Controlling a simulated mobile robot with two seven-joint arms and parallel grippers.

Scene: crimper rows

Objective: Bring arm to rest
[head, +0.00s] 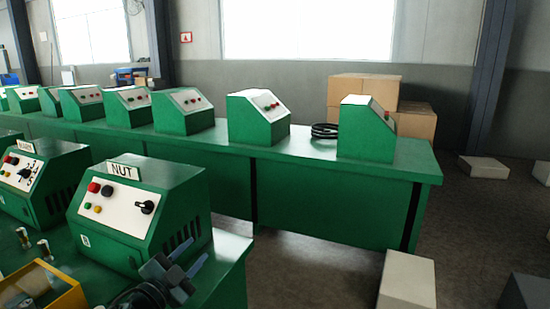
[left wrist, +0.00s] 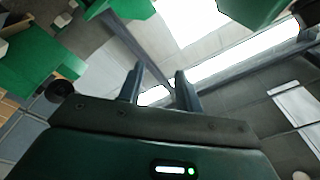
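My left gripper (head: 190,256) shows at the bottom of the head view, by the front right side of the green control box labelled NUT (head: 138,212). Its two dark fingers point up and to the right. In the left wrist view the fingers (left wrist: 158,85) stand apart with nothing between them, so it is open and empty. I cannot tell whether it touches the box or the bench. My right gripper is not in view.
The near green bench (head: 226,262) also carries a second labelled box (head: 32,178) and a yellow bin (head: 68,299). Behind, a long green bench (head: 300,165) holds several control boxes and a coiled black cable (head: 325,131). Floor at the right has scattered pale blocks (head: 407,280).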

